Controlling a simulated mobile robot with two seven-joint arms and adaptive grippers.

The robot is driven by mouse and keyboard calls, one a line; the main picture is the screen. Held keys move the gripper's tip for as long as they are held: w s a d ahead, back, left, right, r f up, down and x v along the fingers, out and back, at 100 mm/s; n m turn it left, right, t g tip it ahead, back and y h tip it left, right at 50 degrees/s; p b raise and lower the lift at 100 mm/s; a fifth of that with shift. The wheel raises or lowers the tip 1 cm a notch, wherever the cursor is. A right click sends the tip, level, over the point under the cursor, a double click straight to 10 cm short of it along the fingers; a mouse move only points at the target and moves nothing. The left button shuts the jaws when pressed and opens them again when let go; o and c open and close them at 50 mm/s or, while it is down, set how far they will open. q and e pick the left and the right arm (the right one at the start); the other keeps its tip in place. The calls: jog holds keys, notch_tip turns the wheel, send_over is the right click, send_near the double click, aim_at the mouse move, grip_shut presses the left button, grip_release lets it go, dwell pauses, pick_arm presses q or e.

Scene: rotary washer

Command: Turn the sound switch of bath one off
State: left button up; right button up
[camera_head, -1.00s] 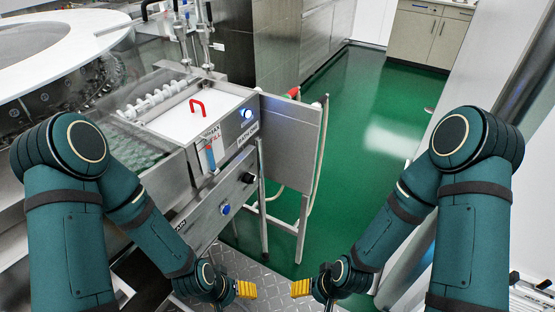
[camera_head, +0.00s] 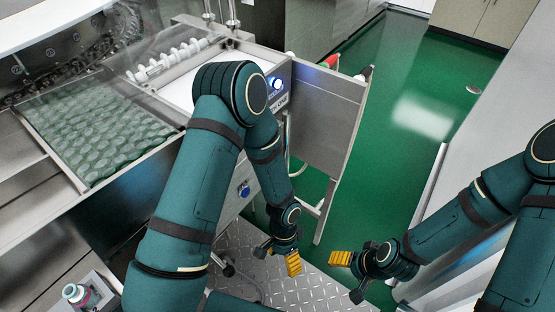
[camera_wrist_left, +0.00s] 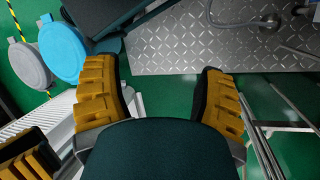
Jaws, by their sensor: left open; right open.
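The metal bath's front panel is partly behind my left arm. A lit blue switch (camera_head: 277,84) shows on its upper part, and a blue knob (camera_head: 244,190) shows lower down. I cannot tell which is the sound switch, nor read its setting. My left gripper (camera_head: 279,256) hangs in front of and below the panel, apart from it. In the left wrist view its yellow fingers (camera_wrist_left: 160,95) are spread with nothing between them. My right gripper (camera_head: 349,275) is open and empty over the floor to the right.
A metal side panel (camera_head: 318,105) and frame stand right of the bath. A tread-plate step (camera_head: 320,288) lies below the grippers. The green floor (camera_head: 405,130) is clear to the right. Blue and grey round lids (camera_wrist_left: 62,52) show in the left wrist view.

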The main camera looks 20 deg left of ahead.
pick_arm(q)
jog(key=w+a+r+m+t+y, duration=0.1)
jog(key=w+a+m+t+y, duration=0.1)
jog(key=w+m+y, duration=0.35)
jog(key=w+a+r+m+t+y, duration=0.1)
jog(key=w+r+m+y, duration=0.1)
jog(key=w+m+y, duration=0.4)
jog(key=w+d+r+m+t+y+b, duration=0.1)
jog(key=w+d+r+m+t+y, duration=0.2)
jog(key=w+d+r+t+y, duration=0.5)
jog(key=shift+g+h, duration=0.6)
jog(key=shift+h, duration=0.05)
jog(key=x, duration=0.5)
jog(key=r+b+x, duration=0.1)
jog(key=x, duration=0.4)
jog(key=r+x, duration=0.1)
jog(key=x, duration=0.4)
jog(key=shift+w+a, duration=0.1)
jog(key=shift+a, duration=0.05)
jog(key=c, duration=1.2)
